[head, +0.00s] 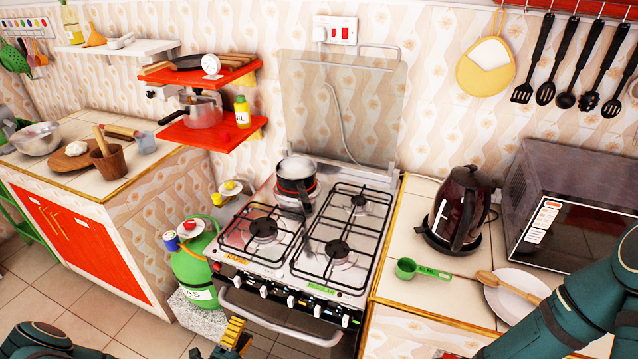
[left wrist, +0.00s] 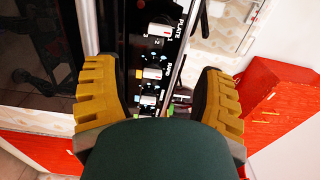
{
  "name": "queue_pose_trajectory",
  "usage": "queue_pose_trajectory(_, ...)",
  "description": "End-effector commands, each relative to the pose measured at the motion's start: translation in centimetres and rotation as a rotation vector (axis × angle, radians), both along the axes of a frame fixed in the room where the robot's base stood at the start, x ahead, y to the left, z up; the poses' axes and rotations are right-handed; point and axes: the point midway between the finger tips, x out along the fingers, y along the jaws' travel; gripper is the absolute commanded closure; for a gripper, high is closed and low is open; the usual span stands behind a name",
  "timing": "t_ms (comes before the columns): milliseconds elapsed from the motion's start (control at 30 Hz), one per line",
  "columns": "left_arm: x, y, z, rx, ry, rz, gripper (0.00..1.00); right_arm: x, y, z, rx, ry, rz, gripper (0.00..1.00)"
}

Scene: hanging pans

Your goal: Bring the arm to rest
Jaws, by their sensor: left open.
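The stove's black control panel (left wrist: 150,50) with white knobs shows beyond the fingers. My left arm shows only partly at the bottom left of the head view. My right arm (head: 585,305) reaches in from the right edge, over the counter's front right; its gripper is out of view.
A pot (head: 296,172) sits on a back burner. A green gas cylinder (head: 196,265) stands left of the stove. The right counter holds a kettle (head: 459,205), microwave (head: 575,205), green measuring cup (head: 407,268) and plate (head: 517,292). Tiled floor (head: 110,310) is clear at lower left.

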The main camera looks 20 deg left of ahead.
Motion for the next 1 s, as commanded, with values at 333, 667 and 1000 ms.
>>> queue_pose_trajectory(333,0.0,-11.5,2.0,0.258,-0.064,-0.544,0.30,-0.1,0.0,-0.3,0.000,0.002,0.002,0.56)
queue_pose_trajectory(667,-11.0,-23.1,0.6,1.106,-0.549,-1.628,0.30,-0.3,0.1,-1.0,0.002,0.007,0.006,0.56)
queue_pose_trajectory(1000,-9.2,-20.4,-1.0,-1.840,1.351,1.758,0.30,-0.5,0.1,-1.6,0.003,0.011,0.009,0.56)
